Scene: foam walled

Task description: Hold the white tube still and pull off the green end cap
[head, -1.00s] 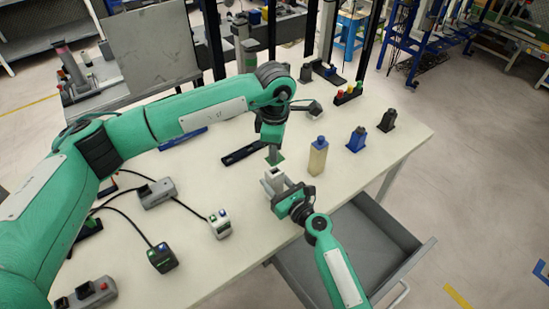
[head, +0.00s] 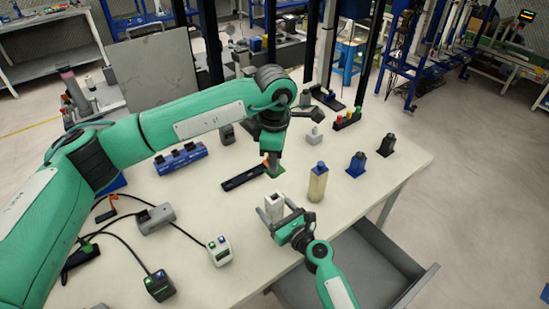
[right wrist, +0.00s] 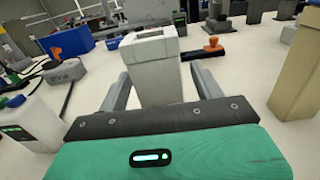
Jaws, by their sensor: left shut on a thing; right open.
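The white tube (head: 275,204) stands upright at the table's front edge, an open block-like end facing up; it also shows in the right wrist view (right wrist: 153,70). My right gripper (head: 275,212) is open, with one finger on each side of the tube and gaps between. The tube's foot is hidden behind the gripper in the right wrist view. My left gripper (head: 275,166) points down beyond the tube, apart from it. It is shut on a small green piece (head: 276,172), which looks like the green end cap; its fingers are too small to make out.
A beige bottle with a blue top (head: 317,184) stands right of the tube. Blue (head: 357,164) and dark (head: 387,145) posts stand farther right. A black bar (head: 243,178) lies beyond. Cabled boxes (head: 220,250) stand at left. An open grey drawer (head: 365,262) juts below the front edge.

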